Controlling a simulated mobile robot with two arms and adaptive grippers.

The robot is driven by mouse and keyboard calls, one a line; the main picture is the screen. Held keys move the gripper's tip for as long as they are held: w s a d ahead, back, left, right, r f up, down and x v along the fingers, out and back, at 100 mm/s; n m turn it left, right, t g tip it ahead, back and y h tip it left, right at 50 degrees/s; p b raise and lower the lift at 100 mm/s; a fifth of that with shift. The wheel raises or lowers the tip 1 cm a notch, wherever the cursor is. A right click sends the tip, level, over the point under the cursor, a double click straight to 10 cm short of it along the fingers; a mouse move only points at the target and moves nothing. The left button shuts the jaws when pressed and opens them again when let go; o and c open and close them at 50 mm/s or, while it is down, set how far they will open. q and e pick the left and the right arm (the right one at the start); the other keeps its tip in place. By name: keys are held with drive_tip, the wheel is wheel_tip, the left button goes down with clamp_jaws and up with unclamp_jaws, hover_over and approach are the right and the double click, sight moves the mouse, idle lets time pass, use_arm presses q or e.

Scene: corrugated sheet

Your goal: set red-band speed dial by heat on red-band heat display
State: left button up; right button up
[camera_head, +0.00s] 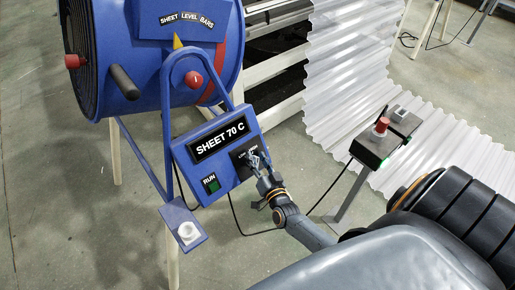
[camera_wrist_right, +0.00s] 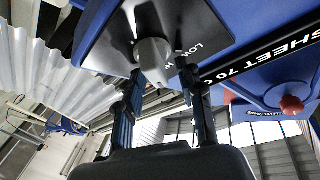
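The blue machine with a red band (camera_head: 219,72) stands at upper left in the head view. Its heat display (camera_head: 220,141) reads "SHEET 70 C", and the display also shows in the right wrist view (camera_wrist_right: 285,50). The grey speed dial (camera_wrist_right: 152,52) sits on a black plate with a LOW label. In the head view my right gripper (camera_head: 258,160) is at this plate and covers most of the dial. In the right wrist view its two fingers (camera_wrist_right: 163,75) stand apart with the dial at their tips, the left fingertip closer to it. Contact is unclear. My left gripper is out of view.
A green RUN button (camera_head: 212,184) is on the same panel. A red knob (camera_head: 193,79) and a "SHEET LEVEL BARS" label are above. A white knob (camera_head: 188,232) is on a low blue bracket. A black box with a red button (camera_head: 381,126) stands right, before corrugated sheet (camera_head: 350,60).

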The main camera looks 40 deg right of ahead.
drive_tip(key=v, duration=1.2)
drive_tip(key=s+a+f+n+g+y, duration=0.1)
drive_tip(key=s+a+f+n+g, duration=0.15)
drive_tip(key=f, duration=0.45)
drive_tip(key=s+a+f+n+g+y, duration=0.1)
drive_tip(key=s+a+f+g+y, duration=0.1)
drive_tip(key=s+f, duration=0.35)
drive_tip(key=s+a+f+n+g+y, duration=0.1)
drive_tip(key=a+f+n+g, duration=0.15)
drive_tip(key=f, duration=0.65)
drive_tip(key=s+f+n+g, duration=0.2)
drive_tip(key=s+f+g, duration=0.2)
drive_tip(key=s+f, duration=0.3)
drive_tip(key=s+f+n+g, duration=0.2)
drive_tip(key=s+f+g, duration=0.3)
drive_tip(key=s, duration=1.2)
wheel_tip(320, 180, down, 2)
drive_tip(key=shift+f+g, duration=0.1)
drive_tip(key=shift+g, duration=0.2)
